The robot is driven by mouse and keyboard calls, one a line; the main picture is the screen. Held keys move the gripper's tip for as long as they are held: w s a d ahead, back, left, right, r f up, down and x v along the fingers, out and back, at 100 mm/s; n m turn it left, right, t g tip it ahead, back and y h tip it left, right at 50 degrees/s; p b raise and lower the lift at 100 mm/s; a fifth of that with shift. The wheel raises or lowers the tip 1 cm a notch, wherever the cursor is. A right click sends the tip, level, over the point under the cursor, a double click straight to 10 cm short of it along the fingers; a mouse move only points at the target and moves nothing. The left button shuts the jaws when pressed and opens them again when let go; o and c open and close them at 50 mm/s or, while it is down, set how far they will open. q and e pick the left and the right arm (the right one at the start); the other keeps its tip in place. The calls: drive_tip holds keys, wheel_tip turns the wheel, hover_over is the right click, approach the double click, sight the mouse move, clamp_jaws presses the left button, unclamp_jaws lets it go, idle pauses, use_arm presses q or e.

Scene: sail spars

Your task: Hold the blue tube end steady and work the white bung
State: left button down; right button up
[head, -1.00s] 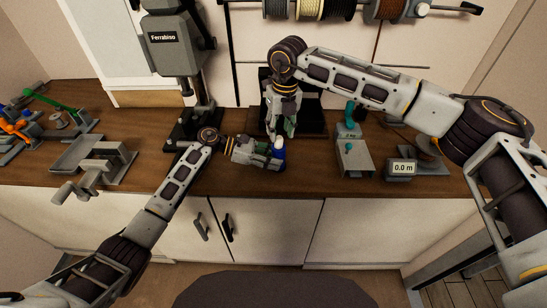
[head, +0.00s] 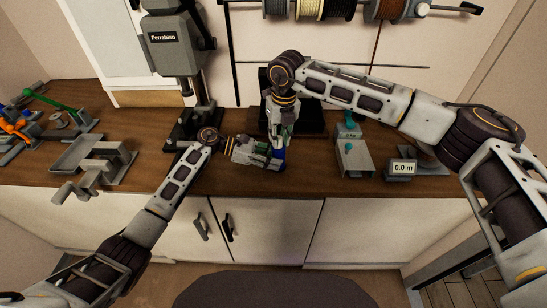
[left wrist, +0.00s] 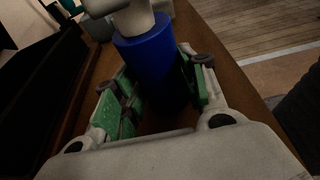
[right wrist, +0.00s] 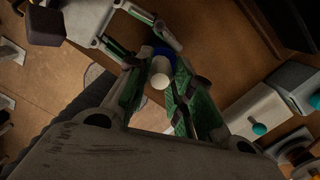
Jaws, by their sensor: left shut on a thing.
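The blue tube (left wrist: 150,60) stands upright between the green-padded fingers of my left gripper (left wrist: 158,90), which is shut on it. In the head view the tube (head: 280,155) shows only in part at the left gripper's tips (head: 270,157). The white bung (right wrist: 160,74) sits at the tube's upper end, with a blue rim (right wrist: 160,51) behind it in the right wrist view. My right gripper (right wrist: 158,80) points down over the tube with its fingers on either side of the bung. Its fingers look apart, with a gap beside the bung. In the head view the right gripper (head: 281,137) hides the bung.
A grey box with a teal knob (head: 353,155) and a display reading 0.0 m (head: 401,169) stand to the right. A press marked Ferrabiso (head: 170,45) is behind left. The bench front edge is close to the left gripper.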

use_arm(q)
drive_tip(key=shift+f, duration=0.35)
use_arm(e)
clamp_jaws()
drive_tip(key=shift+r, duration=0.4)
drive_tip(key=shift+s+d+r, duration=0.1)
drive_tip(key=shift+r, duration=1.1)
drive_tip(key=shift+s+d+r, duration=0.1)
drive_tip(key=shift+r, duration=1.1)
drive_tip(key=shift+r, duration=0.1)
drive_tip(key=d+r, duration=0.5)
drive_tip(key=d, duration=0.1)
drive_tip(key=shift+r, duration=0.4)
